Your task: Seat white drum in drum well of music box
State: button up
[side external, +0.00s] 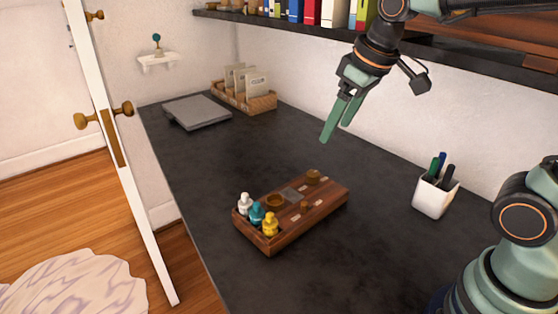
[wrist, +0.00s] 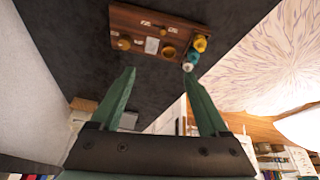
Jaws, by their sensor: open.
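The music box (side external: 292,228) is a brown wooden box lying on the dark desk. It also shows near the top of the wrist view (wrist: 142,34). The white drum (side external: 244,203) stands at its left end, beside a teal piece (side external: 257,214) and a yellow piece (side external: 270,225). In the wrist view the white drum (wrist: 188,67) sits close to the right fingertip. Round brown fittings (side external: 276,201) show on the top; I cannot tell which is the drum well. My gripper (side external: 334,133) is open and empty, above the desk and apart from the box.
A white pen cup (side external: 434,196) stands right of the box. A grey flat device (side external: 197,112) and a wooden card rack (side external: 245,96) are at the back left. A bookshelf (side external: 290,18) runs along the wall above. The desk (side external: 215,155) around the box is clear.

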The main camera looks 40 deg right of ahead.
jog(key=w+a+f+n+g, duration=0.2)
jog(key=w+a+n, duration=0.3)
jog(key=w, duration=0.5)
jog(key=n+g, duration=0.1)
jog(key=g, duration=0.1)
send_near(245, 194)
notch_tip(245, 194, down, 6)
jog(key=shift+w+d+r, duration=0.1)
jog(key=shift+d+r, duration=0.05)
jog(key=shift+r, duration=0.05)
jog(key=shift+a+f, duration=0.1)
jog(key=shift+f, duration=1.2)
jog(key=shift+a+f, duration=0.15)
jog(key=shift+f, duration=1.15)
grip_shut()
jog(key=shift+r, duration=0.1)
